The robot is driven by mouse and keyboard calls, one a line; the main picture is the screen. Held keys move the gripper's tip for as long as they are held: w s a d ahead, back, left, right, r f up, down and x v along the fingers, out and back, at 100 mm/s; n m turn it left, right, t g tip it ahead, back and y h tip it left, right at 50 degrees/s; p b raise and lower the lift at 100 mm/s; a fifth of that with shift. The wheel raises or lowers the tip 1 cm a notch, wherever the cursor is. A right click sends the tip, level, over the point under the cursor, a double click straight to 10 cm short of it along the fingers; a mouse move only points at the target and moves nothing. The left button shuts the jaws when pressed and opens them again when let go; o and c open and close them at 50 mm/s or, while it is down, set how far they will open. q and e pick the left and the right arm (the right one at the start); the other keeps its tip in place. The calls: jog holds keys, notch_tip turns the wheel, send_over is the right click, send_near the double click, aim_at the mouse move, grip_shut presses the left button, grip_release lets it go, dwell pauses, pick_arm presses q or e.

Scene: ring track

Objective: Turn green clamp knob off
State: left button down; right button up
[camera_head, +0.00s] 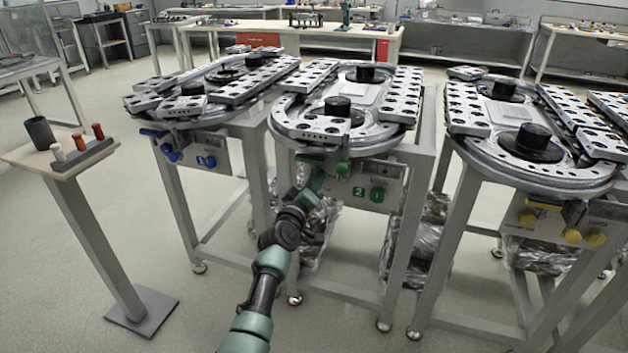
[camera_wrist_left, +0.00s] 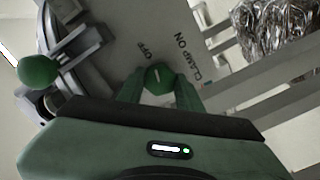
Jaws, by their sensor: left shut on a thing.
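The green clamp knob (camera_wrist_left: 158,76) sits on the grey panel of the middle ring track, between the labels OFF and CLAMP ON. It has a short white mark on its face. My left gripper (camera_wrist_left: 160,90) is shut on this knob, with one finger on each side. In the head view my left arm reaches up from below, and the left gripper (camera_head: 312,180) is at the left part of the middle track's front panel. There the gripper hides the clamp knob. My right gripper is not in view.
Similar tracks with blue knobs (camera_head: 170,153) and yellow knobs (camera_head: 596,240) stand on both sides.

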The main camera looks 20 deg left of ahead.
pick_arm(q)
jog(key=shift+n, duration=1.2)
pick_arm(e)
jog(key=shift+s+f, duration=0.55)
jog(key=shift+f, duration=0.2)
pick_arm(q)
jog(key=shift+f, duration=0.1)
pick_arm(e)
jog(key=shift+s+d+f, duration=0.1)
pick_arm(q)
jog(key=c, duration=0.9)
grip_release()
jog(key=shift+c, duration=0.2)
jog(key=shift+s, duration=0.1)
